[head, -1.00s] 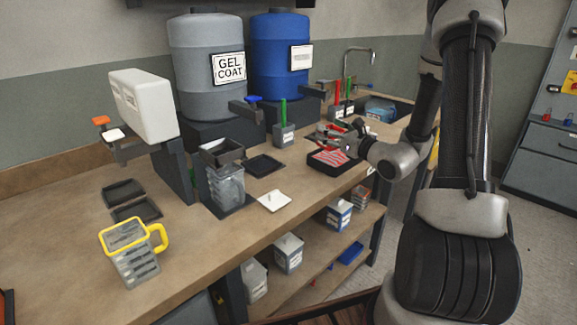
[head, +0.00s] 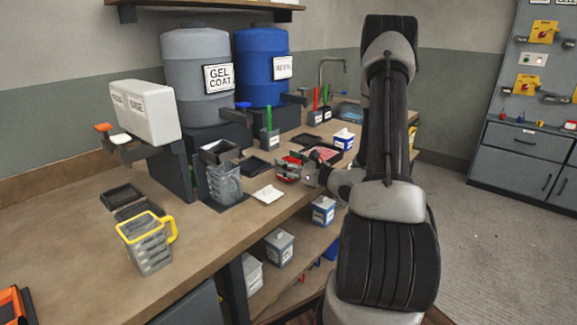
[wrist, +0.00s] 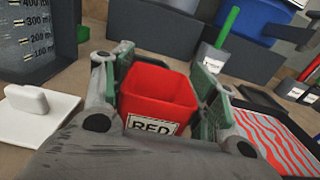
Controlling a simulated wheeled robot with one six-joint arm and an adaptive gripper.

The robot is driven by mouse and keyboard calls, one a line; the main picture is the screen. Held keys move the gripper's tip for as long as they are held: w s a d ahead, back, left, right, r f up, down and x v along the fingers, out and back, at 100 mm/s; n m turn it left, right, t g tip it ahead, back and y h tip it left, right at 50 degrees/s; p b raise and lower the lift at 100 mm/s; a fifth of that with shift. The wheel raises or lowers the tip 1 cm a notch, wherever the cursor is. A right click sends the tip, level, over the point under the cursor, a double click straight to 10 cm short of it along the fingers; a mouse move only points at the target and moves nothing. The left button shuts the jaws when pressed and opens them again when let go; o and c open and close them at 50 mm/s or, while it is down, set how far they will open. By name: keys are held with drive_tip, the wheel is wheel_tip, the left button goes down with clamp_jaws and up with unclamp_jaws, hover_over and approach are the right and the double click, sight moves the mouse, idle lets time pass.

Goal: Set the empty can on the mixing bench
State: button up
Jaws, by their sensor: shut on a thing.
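The can is a red, square, open-topped container (wrist: 158,95) labelled RED. It sits between my gripper's two fingers (wrist: 163,72) in the wrist view, and they are shut on it. Its visible inside is plain red with no contents showing. In the head view the red can (head: 290,162) and my gripper (head: 292,172) are small, over the front part of the wooden mixing bench (head: 80,245). I cannot tell whether the can's base touches the bench; its lower part is hidden.
A yellow-rimmed jug (head: 146,245) stands at front left.

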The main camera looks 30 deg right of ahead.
drive_tip(key=shift+f, duration=0.45)
drive_tip(key=shift+f, duration=0.1)
drive_tip(key=o, duration=1.2)
drive_tip(key=shift+c, duration=0.2)
